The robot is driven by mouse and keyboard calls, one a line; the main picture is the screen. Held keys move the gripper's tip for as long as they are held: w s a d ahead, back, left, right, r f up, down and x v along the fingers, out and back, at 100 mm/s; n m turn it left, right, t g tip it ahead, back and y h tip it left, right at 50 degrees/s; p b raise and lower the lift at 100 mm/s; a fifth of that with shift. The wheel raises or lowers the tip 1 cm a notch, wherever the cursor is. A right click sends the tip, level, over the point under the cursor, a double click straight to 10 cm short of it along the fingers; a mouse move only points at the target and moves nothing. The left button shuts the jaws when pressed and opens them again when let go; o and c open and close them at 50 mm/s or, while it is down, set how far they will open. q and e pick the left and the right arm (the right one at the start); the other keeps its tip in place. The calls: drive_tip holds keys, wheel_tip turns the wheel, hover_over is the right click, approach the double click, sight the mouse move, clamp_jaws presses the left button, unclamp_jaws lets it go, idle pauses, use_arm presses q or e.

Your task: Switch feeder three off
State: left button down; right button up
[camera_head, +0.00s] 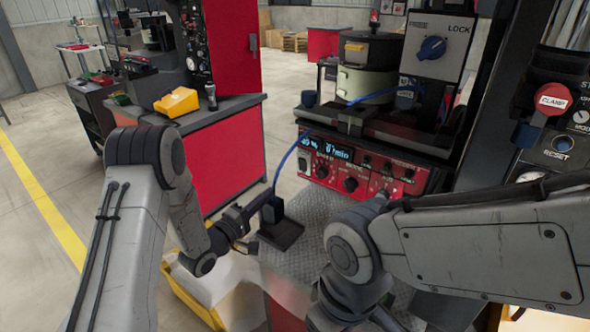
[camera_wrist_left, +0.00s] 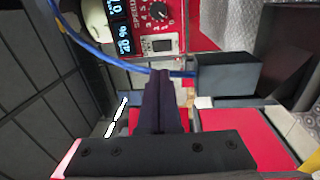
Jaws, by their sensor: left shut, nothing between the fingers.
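A red feeder control panel (camera_head: 355,168) with blue displays and several black knobs sits under the bowl feeder in the head view. The left wrist view shows a red panel (camera_wrist_left: 196,30) with a display (camera_wrist_left: 122,38), a knob (camera_wrist_left: 159,12) and a small pale-framed switch (camera_wrist_left: 162,45). I cannot read a feeder number. My left gripper (camera_head: 267,196) is in front of and below the panel's left end, apart from it. In the wrist view its fingers (camera_wrist_left: 162,76) are shut and empty, pointing towards the switch. My right gripper is out of view below my right arm.
A blue cable (camera_head: 285,160) hangs close to the left fingers. A dark box (camera_wrist_left: 228,74) is right beside them in the wrist view. A red cabinet (camera_head: 222,155) stands left.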

use_arm(q)
drive_tip(key=shift+a, duration=0.15)
drive_tip(key=p, duration=0.3)
approach(300, 162)
drive_tip(key=x, duration=0.5)
drive_tip(key=shift+d, duration=0.3)
drive_tip(key=shift+x, duration=0.8)
drive_tip(key=shift+a, duration=0.15)
